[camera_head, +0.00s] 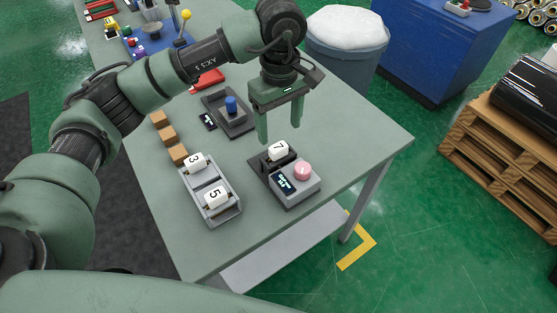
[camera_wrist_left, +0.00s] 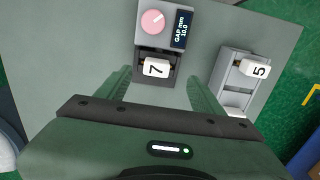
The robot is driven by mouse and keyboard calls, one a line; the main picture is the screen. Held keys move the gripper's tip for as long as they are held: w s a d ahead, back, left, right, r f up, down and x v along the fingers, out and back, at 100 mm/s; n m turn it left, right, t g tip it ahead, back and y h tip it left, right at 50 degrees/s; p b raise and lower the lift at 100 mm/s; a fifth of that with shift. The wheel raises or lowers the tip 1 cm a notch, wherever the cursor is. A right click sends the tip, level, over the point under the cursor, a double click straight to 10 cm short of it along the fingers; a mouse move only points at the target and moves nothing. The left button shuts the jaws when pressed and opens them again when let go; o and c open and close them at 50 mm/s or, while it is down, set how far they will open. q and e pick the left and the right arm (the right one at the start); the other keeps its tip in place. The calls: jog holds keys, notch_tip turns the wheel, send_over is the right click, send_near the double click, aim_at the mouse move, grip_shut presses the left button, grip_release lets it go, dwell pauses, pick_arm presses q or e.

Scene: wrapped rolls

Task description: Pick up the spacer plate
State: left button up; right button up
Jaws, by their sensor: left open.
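A white spacer plate marked 7 (camera_head: 278,151) stands in the dark slot of a grey gauge device (camera_head: 303,190) with a pink knob and a small display reading GAP mm 10.0. It also shows in the left wrist view (camera_wrist_left: 157,68), between my fingers in the picture. My left gripper (camera_head: 281,142) is open and empty, pointing down just above and behind this plate, apparently not touching it. Two more white plates, marked 3 (camera_head: 196,163) and 5 (camera_head: 214,197), sit in a grey rack (camera_head: 211,183) left of the device. My right gripper is not in view.
Behind the rack lie wooden blocks (camera_head: 168,135) and a dark tray unit with a blue knob (camera_head: 231,106). A red item (camera_head: 208,79) lies farther back. The grey table (camera_head: 345,150) is clear right of the device. A bin (camera_head: 347,50) stands beyond its edge.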

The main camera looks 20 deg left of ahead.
aim_at(278, 147)
pick_arm(q)
jog(key=shift+w+f, duration=0.15)
jog(key=shift+f, duration=1.5)
jog(key=f+p, duration=0.2)
jog(key=f, duration=0.1)
jog(key=f+p, duration=0.1)
jog(key=f, duration=0.1)
jog(key=shift+w+a+f, duration=0.15)
jog(key=shift+w+a, duration=0.15)
jog(key=shift+w, duration=0.05)
jog(key=shift+f, duration=0.2)
jog(key=c, duration=1.4)
grip_shut()
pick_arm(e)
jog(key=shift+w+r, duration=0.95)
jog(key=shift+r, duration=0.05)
pick_arm(q)
jog(key=shift+r, duration=0.1)
